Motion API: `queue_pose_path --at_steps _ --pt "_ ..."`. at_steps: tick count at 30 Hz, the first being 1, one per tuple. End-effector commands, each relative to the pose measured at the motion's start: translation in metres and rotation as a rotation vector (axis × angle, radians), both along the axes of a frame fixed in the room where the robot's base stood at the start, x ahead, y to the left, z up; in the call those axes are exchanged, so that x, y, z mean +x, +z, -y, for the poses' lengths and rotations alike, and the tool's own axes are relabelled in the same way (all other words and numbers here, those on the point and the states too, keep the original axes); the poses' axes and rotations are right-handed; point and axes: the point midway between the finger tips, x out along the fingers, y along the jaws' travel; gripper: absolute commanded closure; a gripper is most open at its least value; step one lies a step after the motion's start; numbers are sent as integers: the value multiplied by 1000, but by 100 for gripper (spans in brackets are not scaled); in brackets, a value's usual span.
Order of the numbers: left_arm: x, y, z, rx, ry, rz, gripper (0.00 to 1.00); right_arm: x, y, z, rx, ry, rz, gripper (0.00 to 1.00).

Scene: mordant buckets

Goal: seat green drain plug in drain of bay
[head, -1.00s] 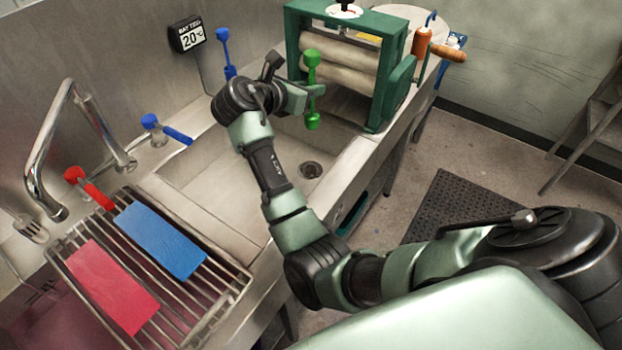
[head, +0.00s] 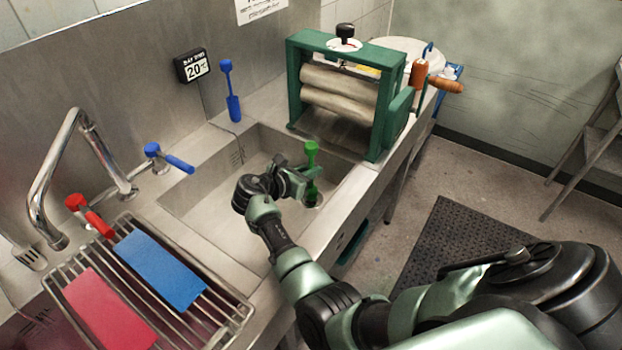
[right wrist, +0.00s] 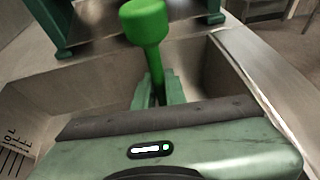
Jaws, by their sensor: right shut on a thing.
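The green drain plug (head: 311,148) is upright, with a green head on a thin stem and a wider lower end. My right gripper (head: 309,174) is shut on its stem, down inside the right-hand bay (head: 192,190) of the sink. The plug's lower end is at the drain (head: 316,205) and hides much of it; I cannot tell whether it is in the hole or just above it. In the right wrist view the green head (right wrist: 145,22) rises above the fingers (right wrist: 158,92), and its lower end is hidden. My left gripper is not in view.
A green-framed wringer (head: 340,95) stands beyond the bay. A blue plug (head: 232,100) stands on the back ledge. A chrome tap (head: 75,130), red handle (head: 88,212) and blue handle (head: 172,160) are left. A rack (head: 222,318) holds red and blue pieces.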

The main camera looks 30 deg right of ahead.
Motion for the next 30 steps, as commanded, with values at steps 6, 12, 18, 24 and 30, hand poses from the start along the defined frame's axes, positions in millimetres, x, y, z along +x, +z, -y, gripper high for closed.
queue_pose_path --at_steps 6,12,18,24,30 --pt "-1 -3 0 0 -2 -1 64 0 -30 0 -1 2 -4 100" --pt "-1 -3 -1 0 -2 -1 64 0 -32 0 0 0 0 100" --pt "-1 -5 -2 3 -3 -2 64 0 -35 0 -2 1 -1 100" --pt "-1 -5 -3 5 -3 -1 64 0 -35 0 -1 1 -2 66" --pt "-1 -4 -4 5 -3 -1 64 0 -35 0 0 0 -1 66"
